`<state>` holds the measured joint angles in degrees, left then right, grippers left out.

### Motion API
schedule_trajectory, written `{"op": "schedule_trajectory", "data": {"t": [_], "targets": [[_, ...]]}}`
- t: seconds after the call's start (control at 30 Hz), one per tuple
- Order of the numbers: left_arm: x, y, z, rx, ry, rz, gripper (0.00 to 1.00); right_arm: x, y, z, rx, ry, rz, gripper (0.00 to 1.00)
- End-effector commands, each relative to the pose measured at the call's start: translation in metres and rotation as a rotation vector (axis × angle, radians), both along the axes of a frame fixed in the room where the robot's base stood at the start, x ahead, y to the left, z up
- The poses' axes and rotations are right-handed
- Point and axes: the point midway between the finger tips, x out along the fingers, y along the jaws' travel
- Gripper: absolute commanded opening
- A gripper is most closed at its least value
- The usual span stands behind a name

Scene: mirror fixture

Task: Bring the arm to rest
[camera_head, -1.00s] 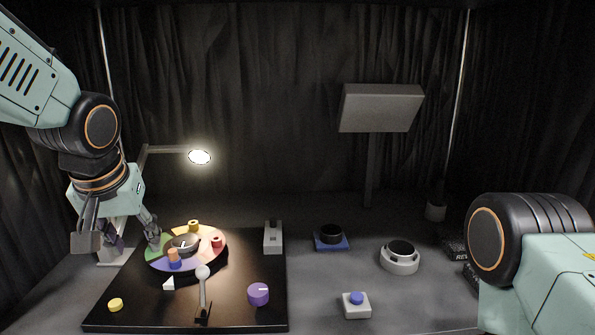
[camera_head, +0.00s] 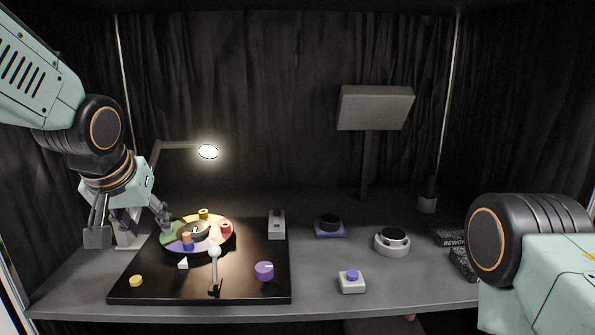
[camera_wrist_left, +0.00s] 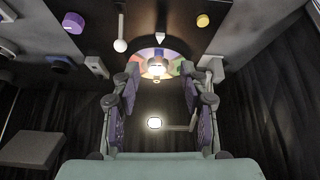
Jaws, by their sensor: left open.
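My left gripper (camera_head: 131,229) hangs at the left of the table in the head view, by the left edge of the coloured wheel. It is open and empty. In the left wrist view its two fingers (camera_wrist_left: 157,97) stand wide apart, with the coloured wheel (camera_wrist_left: 177,55) beyond them. The wheel (camera_head: 212,247) sits on a black board and carries several coloured pegs. My right arm shows at the lower right of the head view, but its gripper is out of the picture.
The black board (camera_head: 240,288) also holds a white-knobbed lever (camera_head: 214,252), a purple knob (camera_head: 264,271) and a yellow button (camera_head: 136,281). A lit lamp (camera_head: 207,151) stands behind. A blue button box (camera_head: 351,282), a round grey fixture (camera_head: 392,243) and a grey panel (camera_head: 375,107) are to the right.

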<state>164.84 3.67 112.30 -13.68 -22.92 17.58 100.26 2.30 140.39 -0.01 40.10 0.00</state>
Motion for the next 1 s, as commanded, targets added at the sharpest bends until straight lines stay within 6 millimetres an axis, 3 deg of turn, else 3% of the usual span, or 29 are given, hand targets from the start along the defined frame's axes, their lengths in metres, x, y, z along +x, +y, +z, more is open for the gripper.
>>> {"op": "schedule_trajectory", "data": {"t": [0.17,0.27,0.37,0.47,0.67,0.8,1.0], "targets": [[0.014,-0.009,-0.001,-0.012,-0.106,-0.049,0.44,0.0,0.0,0.0,0.0,0.0,0.0,0.0],[0.017,-0.015,-0.016,-0.018,-0.148,-0.075,0.44,0.0,0.0,-0.001,0.0,-0.001,0.0,0.0],[0.016,-0.02,-0.048,-0.024,-0.173,-0.098,0.44,0.0,0.0,-0.003,0.0,-0.001,0.0,0.0],[0.004,-0.025,-0.101,-0.031,-0.167,-0.119,0.44,0.0,0.0,-0.005,0.0,0.0,0.0,0.0],[-0.052,-0.028,-0.217,-0.026,-0.085,-0.128,0.44,0.0,0.0,-0.011,0.0,0.0,0.0,0.0],[-0.111,-0.026,-0.287,-0.018,0.017,-0.125,0.44,0.0,0.0,-0.015,0.0,0.0,0.0,0.0],[-0.214,-0.024,-0.365,-0.014,0.224,-0.11,0.44,0.0,0.0,-0.021,0.0,0.0,0.0,0.0]]}}
